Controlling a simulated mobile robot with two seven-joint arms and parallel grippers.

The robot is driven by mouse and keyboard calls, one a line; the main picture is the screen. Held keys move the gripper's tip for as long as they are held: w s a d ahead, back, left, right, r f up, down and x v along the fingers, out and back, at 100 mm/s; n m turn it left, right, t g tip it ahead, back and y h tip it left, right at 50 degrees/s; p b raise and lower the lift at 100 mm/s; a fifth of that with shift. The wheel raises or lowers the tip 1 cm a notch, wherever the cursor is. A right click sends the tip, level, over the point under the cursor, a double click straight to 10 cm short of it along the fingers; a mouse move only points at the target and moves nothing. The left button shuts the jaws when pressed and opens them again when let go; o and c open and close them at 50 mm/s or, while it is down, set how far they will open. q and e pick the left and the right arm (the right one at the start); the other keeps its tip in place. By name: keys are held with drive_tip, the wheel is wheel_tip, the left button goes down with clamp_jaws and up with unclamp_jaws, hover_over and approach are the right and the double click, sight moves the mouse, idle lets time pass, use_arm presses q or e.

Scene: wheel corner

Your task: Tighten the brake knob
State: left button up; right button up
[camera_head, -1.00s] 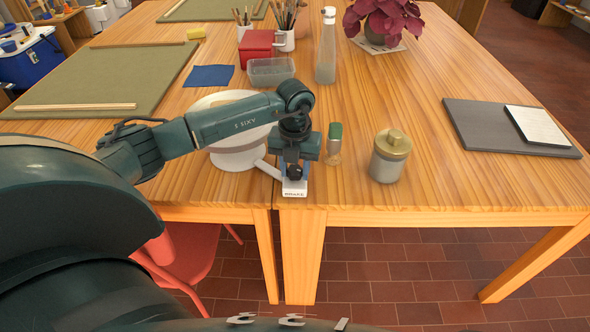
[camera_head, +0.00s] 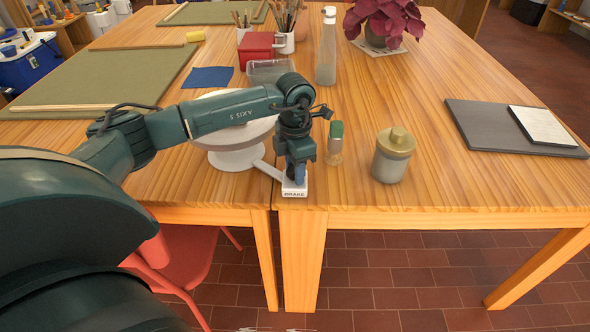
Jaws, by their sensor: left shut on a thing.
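The white banding wheel (camera_head: 236,158) stands on the table, partly behind my left arm. A pale bar (camera_head: 267,170) runs from its foot to a white block marked BRAKE (camera_head: 294,192) at the table's front edge. My left gripper (camera_head: 297,177) points down right over this block and is shut on the brake knob, which the fingers mostly hide. I cannot tell how tight the knob is. My right gripper is not in view.
A clear tub (camera_head: 270,71), a tall bottle (camera_head: 326,50) and a red box (camera_head: 256,46) stand behind. A grey board (camera_head: 480,137) lies at right.

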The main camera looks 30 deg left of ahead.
use_arm(q)
drive_tip(key=shift+r+m, duration=0.1)
drive_tip(key=shift+m, duration=0.6)
drive_tip(key=shift+w+m+b, duration=0.1)
drive_tip(key=shift+m+b, duration=0.2)
drive_tip(key=shift+m, duration=0.1)
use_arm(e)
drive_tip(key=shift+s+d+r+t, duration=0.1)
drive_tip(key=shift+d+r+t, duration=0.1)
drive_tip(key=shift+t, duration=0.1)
use_arm(q)
drive_tip(key=shift+r+m, duration=0.1)
drive_tip(key=shift+m, duration=0.3)
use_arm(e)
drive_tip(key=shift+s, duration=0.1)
use_arm(q)
drive_tip(key=o, duration=1)
wheel_tip(320, 180, up, 13)
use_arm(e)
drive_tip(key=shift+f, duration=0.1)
